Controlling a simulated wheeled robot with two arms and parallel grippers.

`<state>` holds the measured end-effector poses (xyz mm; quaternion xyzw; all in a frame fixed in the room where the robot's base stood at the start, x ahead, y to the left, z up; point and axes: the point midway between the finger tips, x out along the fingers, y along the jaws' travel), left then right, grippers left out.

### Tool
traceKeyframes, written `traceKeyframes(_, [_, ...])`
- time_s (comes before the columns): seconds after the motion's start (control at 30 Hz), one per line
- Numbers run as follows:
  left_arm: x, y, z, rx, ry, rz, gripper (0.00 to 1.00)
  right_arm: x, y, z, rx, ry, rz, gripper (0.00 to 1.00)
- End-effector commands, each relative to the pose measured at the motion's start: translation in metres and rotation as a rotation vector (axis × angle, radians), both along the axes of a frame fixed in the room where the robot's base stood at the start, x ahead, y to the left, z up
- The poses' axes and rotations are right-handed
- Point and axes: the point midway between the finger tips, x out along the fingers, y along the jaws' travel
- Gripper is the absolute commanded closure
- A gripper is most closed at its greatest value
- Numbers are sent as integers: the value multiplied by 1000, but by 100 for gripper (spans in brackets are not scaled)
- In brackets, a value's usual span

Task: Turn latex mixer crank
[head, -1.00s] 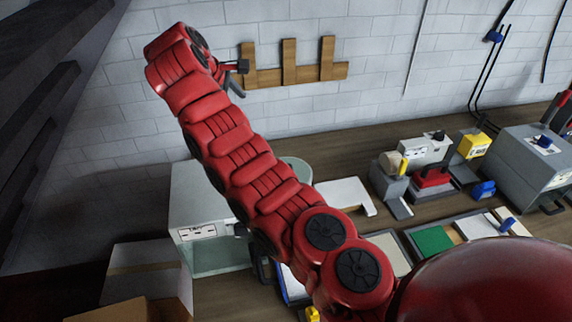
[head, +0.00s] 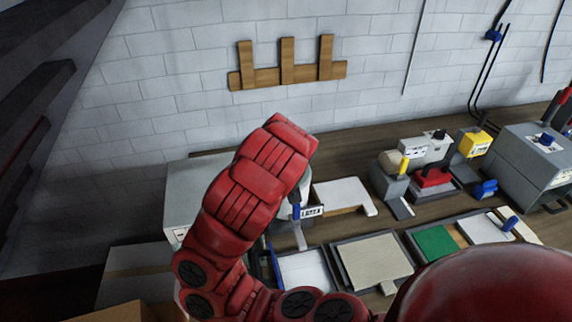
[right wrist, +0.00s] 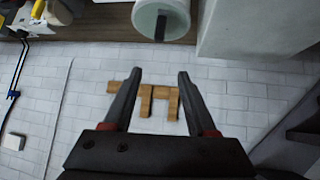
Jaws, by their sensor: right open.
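The latex mixer (head: 311,211) stands on the bench just right of my raised red arm, which hides most of it. Its lettered label and a small blue part (head: 296,211) beside it show; I cannot tell whether that is the crank's grip. In the right wrist view, which is upside down, a pale round vessel (right wrist: 147,15), probably the mixer's, shows at the top with a dark bar (right wrist: 160,27) on it. My right gripper (right wrist: 154,76) is open and empty, apart from the vessel and facing the wall. It is hidden in the head view. My left gripper is not seen.
Trays (head: 372,260) and small machines (head: 430,165) fill the bench to the right. A wooden rack (head: 287,75) hangs on the wall.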

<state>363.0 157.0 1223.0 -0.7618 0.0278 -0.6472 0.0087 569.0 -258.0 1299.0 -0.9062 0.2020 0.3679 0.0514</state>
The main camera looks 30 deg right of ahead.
Motion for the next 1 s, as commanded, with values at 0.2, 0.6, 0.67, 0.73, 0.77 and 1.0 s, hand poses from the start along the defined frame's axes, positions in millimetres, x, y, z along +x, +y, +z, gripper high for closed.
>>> traceKeyframes(0.2, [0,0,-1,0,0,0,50,-11,-7,-22,64,-2,-47,43])
traceKeyframes(0.6, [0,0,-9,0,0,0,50,34,-31,-74,58,1,-48,43])
traceKeyframes(0.67, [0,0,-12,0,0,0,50,41,-34,-83,60,3,-47,43])
traceKeyframes(0.73, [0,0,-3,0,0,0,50,48,-37,-85,63,6,-46,43])
traceKeyframes(0.77, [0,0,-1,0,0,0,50,51,-38,-89,64,7,-45,43])
traceKeyframes(1.0, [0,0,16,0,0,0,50,77,-50,-117,65,5,-44,43])
